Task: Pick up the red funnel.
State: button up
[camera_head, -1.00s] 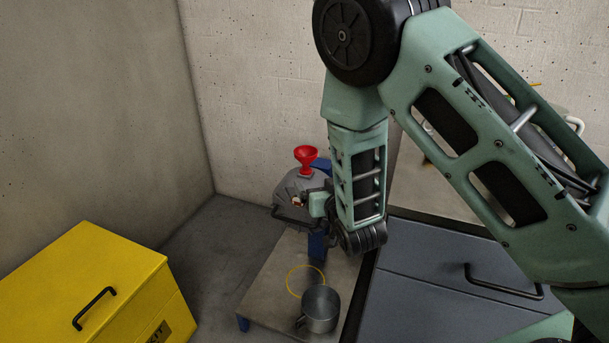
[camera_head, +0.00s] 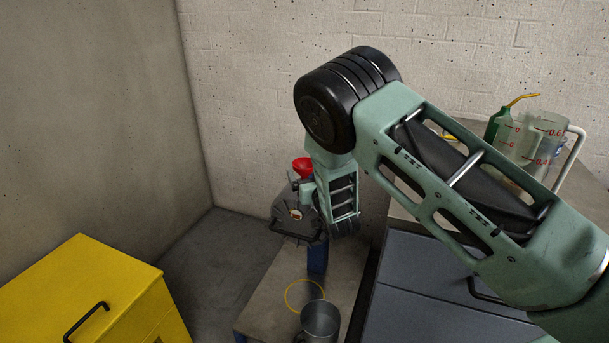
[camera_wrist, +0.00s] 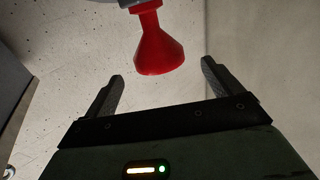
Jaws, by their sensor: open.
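The red funnel (camera_head: 302,166) stands wide end up on top of a dark grey rounded housing (camera_head: 290,228). In the wrist view the funnel (camera_wrist: 160,52) appears upside down, its narrow stem running into a grey part at the top edge. My gripper (camera_wrist: 162,69) is open and empty. Its two fingers lie left and right of the funnel's wide rim, with clear gaps on both sides, and the rim lies roughly between the fingertips. In the head view my wrist is just below and right of the funnel; the fingers are hard to make out there.
A low table (camera_head: 262,308) holds a yellow ring (camera_head: 287,304) and a metal pot (camera_head: 321,320). A yellow box (camera_head: 100,290) stands at left, a blue-grey cabinet (camera_head: 415,285) at right. A green bottle (camera_head: 495,123) and a clear jug (camera_head: 522,140) stand behind my arm. Walls are close behind.

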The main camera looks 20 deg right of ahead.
aim_at(305, 164)
jog(key=shift+w+a, duration=0.1)
jog(key=shift+w, duration=2.65)
jog(key=c, duration=1.2)
